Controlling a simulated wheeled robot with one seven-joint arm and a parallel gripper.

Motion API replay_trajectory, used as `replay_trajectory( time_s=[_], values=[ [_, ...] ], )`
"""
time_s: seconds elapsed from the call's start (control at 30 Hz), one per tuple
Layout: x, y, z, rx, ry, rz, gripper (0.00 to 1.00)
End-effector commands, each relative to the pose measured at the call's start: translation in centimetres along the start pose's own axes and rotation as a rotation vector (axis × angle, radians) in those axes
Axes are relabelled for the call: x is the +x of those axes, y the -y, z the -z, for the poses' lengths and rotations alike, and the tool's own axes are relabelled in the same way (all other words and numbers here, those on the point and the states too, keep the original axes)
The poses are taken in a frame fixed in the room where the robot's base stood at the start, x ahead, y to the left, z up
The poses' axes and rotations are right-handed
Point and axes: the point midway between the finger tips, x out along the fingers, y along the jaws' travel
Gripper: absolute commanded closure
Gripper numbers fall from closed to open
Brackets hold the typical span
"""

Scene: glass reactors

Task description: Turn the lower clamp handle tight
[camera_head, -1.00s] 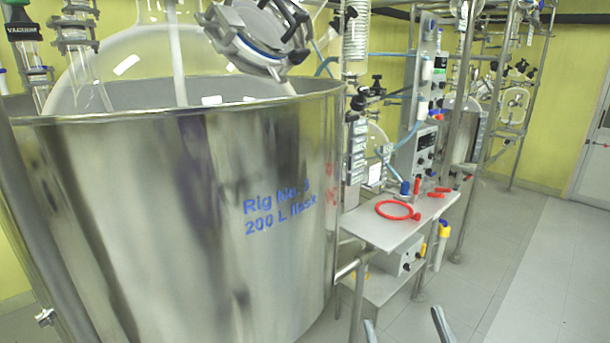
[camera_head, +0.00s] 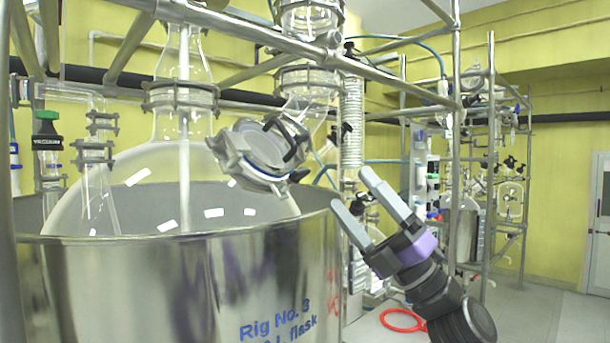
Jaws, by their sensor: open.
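A round metal clamp (camera_head: 250,158) with a grey ring closes the angled port on the side of the big glass flask (camera_head: 145,192). A black handle (camera_head: 291,135) stands at the clamp's upper right. A smaller dark part (camera_head: 299,175) shows at its lower right edge; I cannot tell whether it is the lower handle. How tight the clamp is does not show. My gripper (camera_head: 354,190) is to the right of the clamp, pointing up and left. Its two grey fingers are apart and empty, touching nothing that I can make out.
A wide steel vessel (camera_head: 170,285) surrounds the flask's lower part. Metal frame bars (camera_head: 290,45) cross above, and an upright post (camera_head: 455,150) stands to the right. A red ring (camera_head: 403,320) lies on a low shelf. Open floor (camera_head: 550,310) shows at lower right.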

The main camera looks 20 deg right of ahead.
Motion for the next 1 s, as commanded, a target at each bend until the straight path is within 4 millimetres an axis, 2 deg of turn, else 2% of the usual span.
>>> replay_trajectory(
  time_s=[0.03,0.2,0.3,0.47,0.57,0.6,0.7,0.73,0.83,1.0],
  values=[
    [1.9,-0.6,-0.7,-0.078,-0.046,0.014,0.18],
    [6.5,-1.3,-2.5,-0.351,-0.202,0.086,0.18],
    [8.9,-1.2,-3.5,-0.518,-0.297,0.141,0.18],
    [11.2,-0.3,-5.5,-0.767,-0.448,0.244,0.18],
    [11.6,1.3,-6.7,-0.901,-0.542,0.319,0.18],
    [11.3,2.4,-7.2,-0.951,-0.585,0.354,0.18],
    [9.0,6.0,-8.0,-1.020,-0.670,0.435,0.18],
    [8.5,6.6,-8.2,-1.038,-0.690,0.449,0.18],
    [7.6,7.4,-8.0,-1.089,-0.750,0.459,0.18],
    [8.5,8.1,-7.4,-1.099,-0.760,0.448,0.18]
  ],
)
